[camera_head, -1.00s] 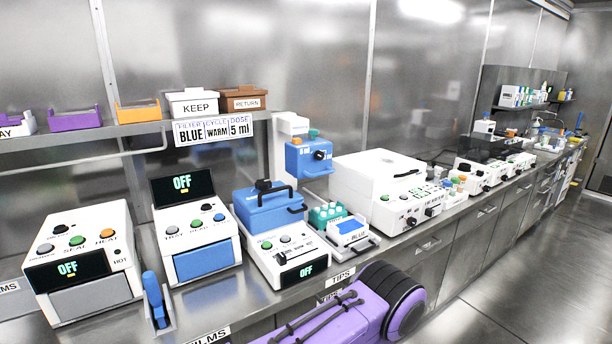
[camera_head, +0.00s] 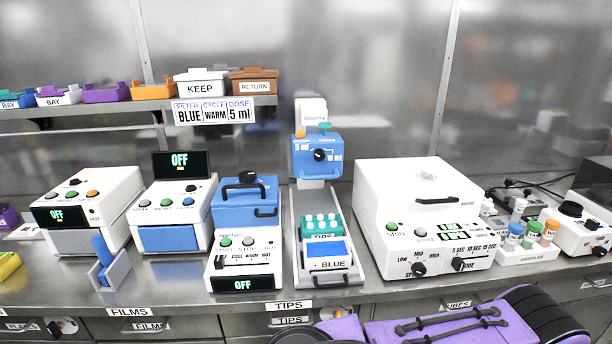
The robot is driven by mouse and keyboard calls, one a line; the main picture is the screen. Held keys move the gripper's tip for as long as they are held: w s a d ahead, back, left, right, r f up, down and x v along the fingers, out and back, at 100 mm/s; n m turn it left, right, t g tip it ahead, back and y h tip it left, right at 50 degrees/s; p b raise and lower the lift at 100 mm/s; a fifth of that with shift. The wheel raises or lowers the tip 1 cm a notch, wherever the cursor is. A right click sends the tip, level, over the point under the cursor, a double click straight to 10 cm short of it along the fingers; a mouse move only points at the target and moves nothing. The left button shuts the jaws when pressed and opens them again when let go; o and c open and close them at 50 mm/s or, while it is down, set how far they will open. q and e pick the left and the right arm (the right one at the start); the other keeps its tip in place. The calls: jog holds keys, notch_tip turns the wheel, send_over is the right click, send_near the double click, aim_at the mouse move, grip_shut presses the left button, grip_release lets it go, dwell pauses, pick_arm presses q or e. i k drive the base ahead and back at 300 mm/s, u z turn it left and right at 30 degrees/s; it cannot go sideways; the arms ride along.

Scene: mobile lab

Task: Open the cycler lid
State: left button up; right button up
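The cycler (camera_head: 243,258) is a white unit on the bench, left of centre in the head view. Its front has a green and a grey button, a COOL WARM HOT selector and a display reading OFF. Its blue lid (camera_head: 230,213) is down on top. The lid has a black handle, a black knob (camera_head: 247,177) on top and a dark bar at its front right. Neither of my grippers is in view, and nothing touches the lid.
Left of the cycler stand two white units with OFF displays, (camera_head: 180,212) and (camera_head: 100,210). Right of it are a tray rack (camera_head: 325,275) with a blue dispenser (camera_head: 317,155) behind, then a large white spinner (camera_head: 400,190). A shelf with bins hangs above. Purple parts of mine cross the bottom right.

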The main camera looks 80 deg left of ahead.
aim_at(248, 196)
jog(key=u, duration=1.7)
